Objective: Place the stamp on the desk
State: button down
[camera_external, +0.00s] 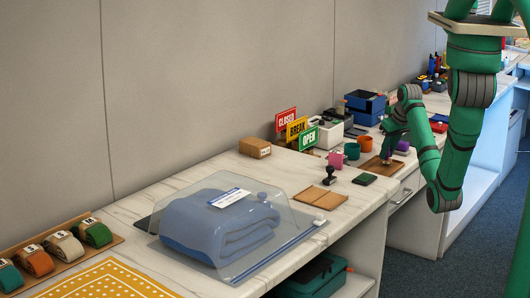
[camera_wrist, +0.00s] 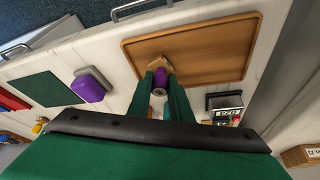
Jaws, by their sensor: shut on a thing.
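My gripper (camera_external: 388,157) is shut on a small stamp-like thing with a purple handle (camera_wrist: 160,82) and a pale wooden block. In the wrist view my gripper's green fingers (camera_wrist: 160,92) stand on either side of the purple handle. The wooden block shows just beyond the fingertips, over the near edge of a brown wooden tray (camera_wrist: 215,50). I cannot tell whether it touches the tray. The tray lies on the white marble desk (camera_external: 300,172) and also shows in the external view (camera_external: 372,168). A black stamp (camera_external: 329,175) stands upright further left on the desk.
A purple object (camera_wrist: 90,86) and a dark green pad (camera_wrist: 47,89) lie beside the tray. A black device with digits (camera_wrist: 225,106) is on its other side.

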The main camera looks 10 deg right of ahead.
jog(key=shift+f, duration=0.4)
dwell(0.4)
jog(key=c, duration=1.5)
grip_release()
jog(key=shift+c, duration=0.2)
jog(key=v, duration=0.3)
jog(key=shift+d+r, duration=0.1)
jog(key=shift+r, duration=0.2)
jog(key=shift+s+r, duration=0.15)
jog(key=shift+r, duration=0.4)
jog(key=r, duration=0.1)
notch_tip(320, 180, up, 6)
send_over(390, 161)
jog(key=s, duration=0.3)
jog(key=shift+s+d+f, duration=0.1)
jog(key=shift+d+f, duration=0.1)
jog(key=shift+d, duration=0.25)
